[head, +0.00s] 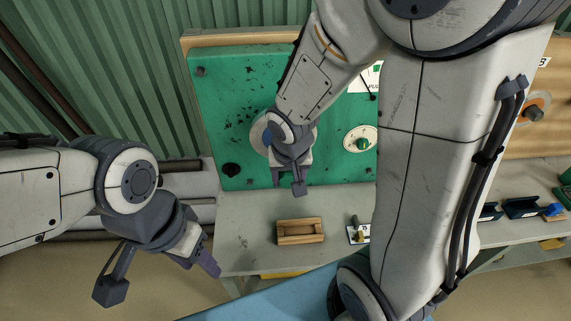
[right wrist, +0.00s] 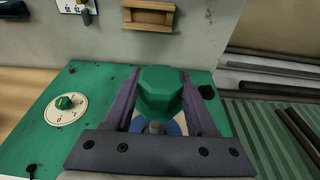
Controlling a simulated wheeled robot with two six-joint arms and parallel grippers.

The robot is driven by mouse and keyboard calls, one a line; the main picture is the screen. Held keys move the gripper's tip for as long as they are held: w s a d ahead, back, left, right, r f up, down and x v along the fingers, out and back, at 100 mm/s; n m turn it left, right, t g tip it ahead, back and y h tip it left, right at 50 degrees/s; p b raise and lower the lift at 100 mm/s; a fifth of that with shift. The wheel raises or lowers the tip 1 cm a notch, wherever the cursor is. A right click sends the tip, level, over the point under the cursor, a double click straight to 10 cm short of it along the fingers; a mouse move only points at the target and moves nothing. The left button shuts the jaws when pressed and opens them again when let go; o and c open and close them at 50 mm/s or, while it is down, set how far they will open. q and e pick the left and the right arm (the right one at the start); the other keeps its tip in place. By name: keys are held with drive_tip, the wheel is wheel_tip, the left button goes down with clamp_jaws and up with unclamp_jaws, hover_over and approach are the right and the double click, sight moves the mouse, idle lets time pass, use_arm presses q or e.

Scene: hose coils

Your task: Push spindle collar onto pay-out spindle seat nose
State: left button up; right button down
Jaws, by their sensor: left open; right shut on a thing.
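My right gripper (head: 288,182) is in front of the green panel, pointing down in the head view. In the right wrist view my right gripper (right wrist: 162,82) is shut on a green faceted piece (right wrist: 160,88), which looks like the spindle collar. A grey peg (right wrist: 155,127) with a blue ring (right wrist: 172,128) around it shows just below the piece, partly hidden; it may be the spindle seat nose. I cannot tell whether the piece touches the peg. The head view hides the held piece. My left gripper (head: 160,278) is open and empty, left of the bench.
The green panel (head: 225,100) carries a round dial with a green knob (head: 361,144) and a black knob (head: 231,169). A wooden tray (head: 300,231) stands on the grey bench (head: 245,215). Dark holders (head: 521,207) lie at the right. My right arm covers much of the head view.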

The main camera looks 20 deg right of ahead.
drive_tip(key=shift+f, duration=0.1)
drive_tip(key=shift+w, duration=0.15)
drive_tip(key=w, duration=0.2)
drive_tip(key=w+d+p, duration=0.1)
drive_tip(key=w, duration=0.1)
drive_tip(key=shift+w+d, duration=0.15)
drive_tip(key=shift+w, duration=0.15)
idle(0.4)
drive_tip(key=shift+b, duration=0.3)
idle(0.5)
